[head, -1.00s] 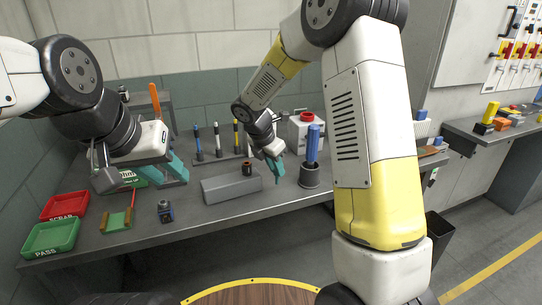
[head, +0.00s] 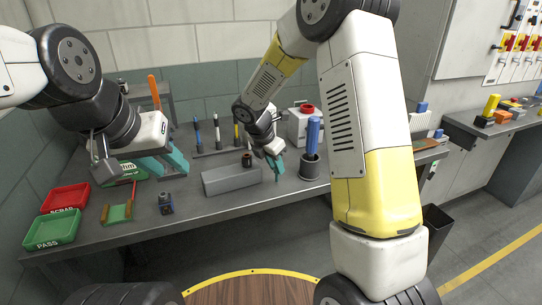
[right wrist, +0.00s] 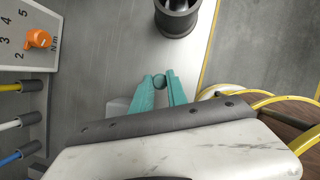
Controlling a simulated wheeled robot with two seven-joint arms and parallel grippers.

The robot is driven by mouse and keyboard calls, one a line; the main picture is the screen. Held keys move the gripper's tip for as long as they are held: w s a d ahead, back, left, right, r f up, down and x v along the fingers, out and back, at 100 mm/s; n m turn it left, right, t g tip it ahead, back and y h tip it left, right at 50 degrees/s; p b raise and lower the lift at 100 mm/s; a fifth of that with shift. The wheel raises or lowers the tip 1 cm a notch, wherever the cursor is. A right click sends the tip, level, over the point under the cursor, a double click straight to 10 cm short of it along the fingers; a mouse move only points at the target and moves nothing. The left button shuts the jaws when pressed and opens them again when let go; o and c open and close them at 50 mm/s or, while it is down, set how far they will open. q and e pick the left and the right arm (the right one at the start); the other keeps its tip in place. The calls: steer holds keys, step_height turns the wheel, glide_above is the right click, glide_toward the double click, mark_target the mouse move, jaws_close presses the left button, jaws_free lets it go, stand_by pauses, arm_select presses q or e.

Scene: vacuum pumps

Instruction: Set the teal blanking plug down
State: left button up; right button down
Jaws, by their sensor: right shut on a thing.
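My right gripper (head: 275,163) has teal fingers and points down over the bench, between the grey block and the dark cup. In the right wrist view (right wrist: 161,88) its fingers are shut on a small dark teal round piece, the teal blanking plug (right wrist: 159,81), held at the fingertips. The plug is too small and too covered by the fingers to make out in the head view. I cannot tell whether it touches the bench. My left gripper (head: 167,164) hangs over the left part of the bench, its teal fingers apart, with nothing seen between them.
A grey block (head: 231,180) lies left of the right gripper. A dark cup (head: 310,168) holding a blue-handled tool stands to its right, also in the wrist view (right wrist: 177,17). Red (head: 64,197) and green (head: 52,231) trays are at the left. Bench in front of the block is clear.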

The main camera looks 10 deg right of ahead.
steer(key=shift+f, duration=0.25)
stand_by(0.4)
steer(key=c, duration=1.2)
jaws_free()
steer(key=shift+c, duration=0.2)
steer(key=v, duration=0.7)
steer(key=shift+r, duration=0.35)
steer(key=shift+s+a, duration=0.1)
steer(key=shift+a, duration=0.05)
jaws_close()
